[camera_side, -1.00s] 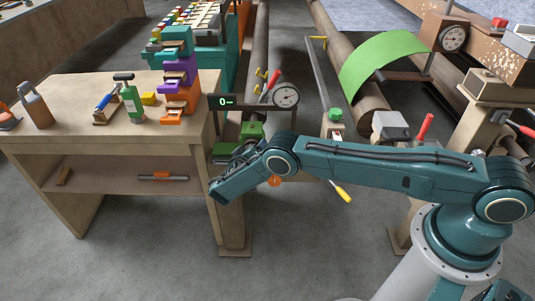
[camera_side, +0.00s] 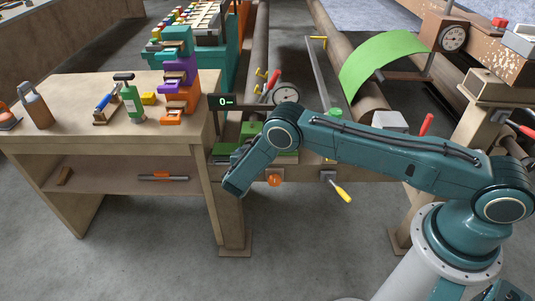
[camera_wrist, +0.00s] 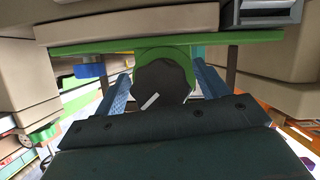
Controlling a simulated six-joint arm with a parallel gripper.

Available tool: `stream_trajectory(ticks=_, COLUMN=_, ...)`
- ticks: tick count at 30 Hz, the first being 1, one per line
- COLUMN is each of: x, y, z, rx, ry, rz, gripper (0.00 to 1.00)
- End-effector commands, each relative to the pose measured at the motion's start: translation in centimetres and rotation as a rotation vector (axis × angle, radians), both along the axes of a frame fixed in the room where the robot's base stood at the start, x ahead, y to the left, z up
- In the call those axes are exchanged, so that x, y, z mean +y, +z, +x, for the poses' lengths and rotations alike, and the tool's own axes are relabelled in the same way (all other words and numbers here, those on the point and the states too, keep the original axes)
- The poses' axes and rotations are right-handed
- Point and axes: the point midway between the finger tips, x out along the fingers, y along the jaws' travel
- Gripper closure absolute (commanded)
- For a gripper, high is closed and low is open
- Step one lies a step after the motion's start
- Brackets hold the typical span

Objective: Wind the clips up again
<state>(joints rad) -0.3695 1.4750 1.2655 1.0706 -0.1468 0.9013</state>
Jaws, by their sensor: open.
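In the wrist view a dark round knob (camera_wrist: 163,82) with a white mark stands in front of a green part (camera_wrist: 110,48). My gripper (camera_wrist: 163,88) is open, with one blue finger on each side of the knob. I cannot tell whether the fingers touch it. In the side view my wrist hangs beside the bench corner, and the fingers are hidden. A green block (camera_side: 251,130) shows just behind my arm, under a dark display (camera_side: 225,101). I cannot make out the clips for certain.
A wooden bench (camera_side: 60,125) with a green bottle (camera_side: 132,102) and a purple-orange stack (camera_side: 180,85) stands at left. A dial gauge (camera_side: 286,94) is behind.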

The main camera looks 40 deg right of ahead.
Motion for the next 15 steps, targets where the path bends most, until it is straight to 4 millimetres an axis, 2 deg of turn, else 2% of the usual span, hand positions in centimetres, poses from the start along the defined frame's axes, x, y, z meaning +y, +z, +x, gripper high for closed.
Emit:
stream_trajectory(ticks=2, x=1.2, y=0.6, z=-0.7, rx=0.002, ry=0.005, rz=-0.004, gripper=0.27)
stream_trajectory(ticks=15, x=5.4, y=2.9, z=-4.5, rx=0.006, ry=0.005, rz=-0.006, gripper=0.27)
